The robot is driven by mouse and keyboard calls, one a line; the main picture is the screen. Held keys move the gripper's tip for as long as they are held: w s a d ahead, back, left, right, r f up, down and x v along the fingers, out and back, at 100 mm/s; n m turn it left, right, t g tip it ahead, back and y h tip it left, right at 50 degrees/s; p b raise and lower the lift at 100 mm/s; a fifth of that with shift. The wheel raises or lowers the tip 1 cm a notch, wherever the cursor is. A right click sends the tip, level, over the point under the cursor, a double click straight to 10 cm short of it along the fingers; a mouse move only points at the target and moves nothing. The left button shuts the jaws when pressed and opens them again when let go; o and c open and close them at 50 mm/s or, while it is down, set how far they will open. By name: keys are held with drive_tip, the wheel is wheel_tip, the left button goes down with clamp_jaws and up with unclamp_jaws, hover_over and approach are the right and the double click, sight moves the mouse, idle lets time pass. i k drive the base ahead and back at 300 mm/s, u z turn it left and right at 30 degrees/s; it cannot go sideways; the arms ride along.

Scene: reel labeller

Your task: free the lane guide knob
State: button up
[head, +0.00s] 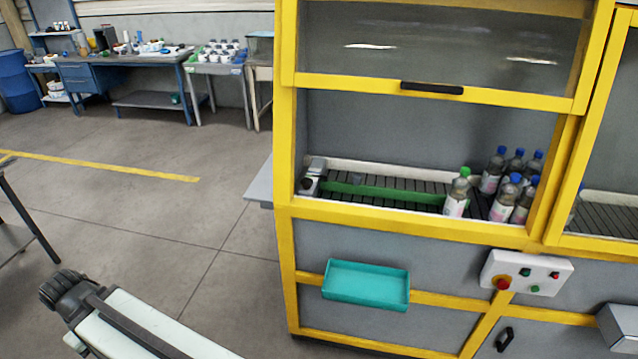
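The lane guide is a green bar (390,193) lying along the conveyor (408,180) inside the yellow-framed machine. At its left end is a grey metal block (316,170) with a small dark knob (306,185) on its front. The knob is small in the picture, and I cannot tell how it is set. A bottle with a green cap (457,194) stands upright at the guide's right end. Several blue-capped bottles (520,180) stand grouped to its right. My pale arm link with a black joint shows at the lower left, and my gripper is not in view.
The machine's window panel (440,45) is raised above the opening. A teal tray (366,285) hangs on the front below. A control box (526,273) with buttons is at the right.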

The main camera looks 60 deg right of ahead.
sight(306, 182)
drive_tip(key=z, duration=0.7)
